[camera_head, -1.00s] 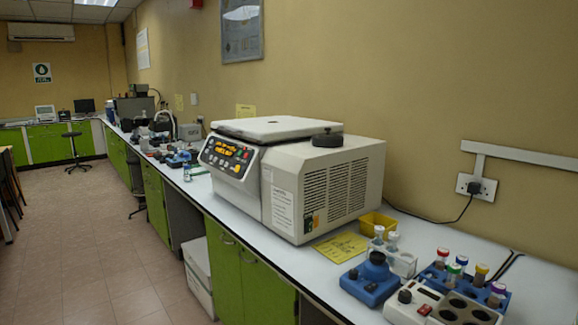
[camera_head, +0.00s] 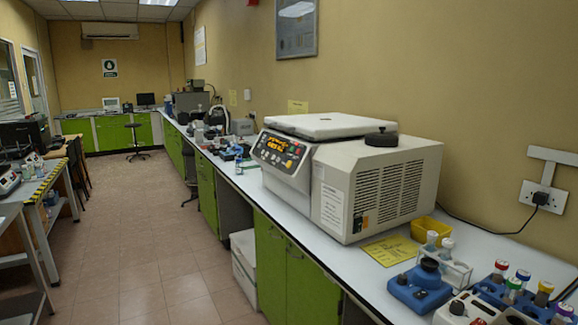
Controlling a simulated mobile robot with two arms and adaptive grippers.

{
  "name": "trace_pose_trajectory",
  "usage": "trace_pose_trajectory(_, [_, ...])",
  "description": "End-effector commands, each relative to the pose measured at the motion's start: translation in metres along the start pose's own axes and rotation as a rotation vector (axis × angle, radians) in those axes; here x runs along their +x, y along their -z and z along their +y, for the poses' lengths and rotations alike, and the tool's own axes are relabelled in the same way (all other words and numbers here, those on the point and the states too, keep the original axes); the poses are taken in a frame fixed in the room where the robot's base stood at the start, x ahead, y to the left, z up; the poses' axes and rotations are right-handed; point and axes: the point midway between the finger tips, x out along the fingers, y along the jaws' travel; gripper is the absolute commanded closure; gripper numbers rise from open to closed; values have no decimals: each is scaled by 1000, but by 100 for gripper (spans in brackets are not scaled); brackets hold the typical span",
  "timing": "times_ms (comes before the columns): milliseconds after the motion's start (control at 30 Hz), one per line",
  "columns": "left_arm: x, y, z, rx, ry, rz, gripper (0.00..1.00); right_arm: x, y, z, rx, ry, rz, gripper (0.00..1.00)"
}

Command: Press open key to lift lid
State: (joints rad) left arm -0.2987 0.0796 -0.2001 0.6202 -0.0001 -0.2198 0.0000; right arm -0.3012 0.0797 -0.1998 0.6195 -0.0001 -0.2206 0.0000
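The centrifuge (camera_head: 347,170) stands on the long white bench, right of the picture's middle. Its flat white lid (camera_head: 331,126) looks closed. Its control panel (camera_head: 279,150) faces left and has an orange display with several small coloured keys. The keys' labels are too small to read, so I cannot tell which is the open key. Neither of my grippers shows in this view.
Right of the centrifuge are a yellow box (camera_head: 433,230), a blue mixer (camera_head: 420,287) and a rack of capped tubes (camera_head: 513,293). Green cabinets (camera_head: 285,268) front the bench. The tiled floor (camera_head: 150,240) is clear, with another bench (camera_head: 40,185) at the left.

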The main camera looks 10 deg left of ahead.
Motion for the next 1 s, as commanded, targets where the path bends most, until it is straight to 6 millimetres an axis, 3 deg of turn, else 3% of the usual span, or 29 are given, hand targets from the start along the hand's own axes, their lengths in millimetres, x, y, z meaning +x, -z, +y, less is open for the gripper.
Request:
trace_pose_trajectory(200, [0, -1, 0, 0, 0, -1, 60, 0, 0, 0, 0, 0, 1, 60])
trace_pose_trajectory(400, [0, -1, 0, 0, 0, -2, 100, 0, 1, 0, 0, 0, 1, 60])
trace_pose_trajectory(1000, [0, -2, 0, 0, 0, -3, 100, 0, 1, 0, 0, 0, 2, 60])
